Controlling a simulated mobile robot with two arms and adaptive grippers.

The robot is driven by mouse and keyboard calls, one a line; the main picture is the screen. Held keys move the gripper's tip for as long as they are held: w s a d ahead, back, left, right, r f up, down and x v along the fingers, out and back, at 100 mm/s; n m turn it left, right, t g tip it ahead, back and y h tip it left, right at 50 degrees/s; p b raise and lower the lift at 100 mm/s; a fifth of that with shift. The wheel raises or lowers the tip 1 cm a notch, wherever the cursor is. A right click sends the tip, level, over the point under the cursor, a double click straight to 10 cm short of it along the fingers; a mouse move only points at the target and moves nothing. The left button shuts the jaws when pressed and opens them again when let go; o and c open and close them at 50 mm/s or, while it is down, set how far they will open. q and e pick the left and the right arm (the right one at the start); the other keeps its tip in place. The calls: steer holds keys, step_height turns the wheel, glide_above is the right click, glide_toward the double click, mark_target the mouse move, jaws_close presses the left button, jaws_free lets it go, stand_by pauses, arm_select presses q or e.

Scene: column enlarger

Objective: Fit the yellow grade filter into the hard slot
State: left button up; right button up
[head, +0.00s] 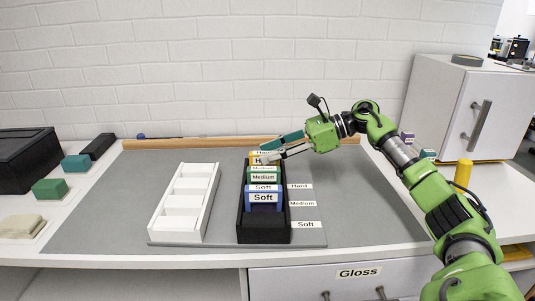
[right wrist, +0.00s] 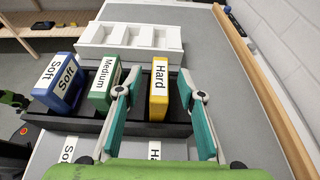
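The yellow grade filter, labelled Hard (right wrist: 158,95), stands in the end compartment of the black rack (right wrist: 180,131), beside the Hard label. It is upright in the right wrist view, but how deep it sits is hidden. In the head view it shows at the rack's far end (head: 253,155), partly covered by my gripper. My right gripper (head: 266,152) is open, its teal fingers on either side of the yellow filter. In the right wrist view (right wrist: 158,76) a clear gap shows on the filter's right. My left gripper is not in view.
The green Medium filter (head: 263,177) and blue Soft filter (head: 263,197) stand in the rack's other compartments, the green one close to one finger. An empty white tray (head: 156,225) stands left of the rack. The grey mat (head: 360,215) is clear to the right.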

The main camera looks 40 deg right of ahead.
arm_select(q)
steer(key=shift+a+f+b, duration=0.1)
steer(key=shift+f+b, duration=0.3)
arm_select(e)
steer(key=v, duration=0.6)
stand_by(0.7)
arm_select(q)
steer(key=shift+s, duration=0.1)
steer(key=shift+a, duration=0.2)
arm_select(e)
steer(key=v, duration=0.8)
steer(key=shift+s, duration=0.1)
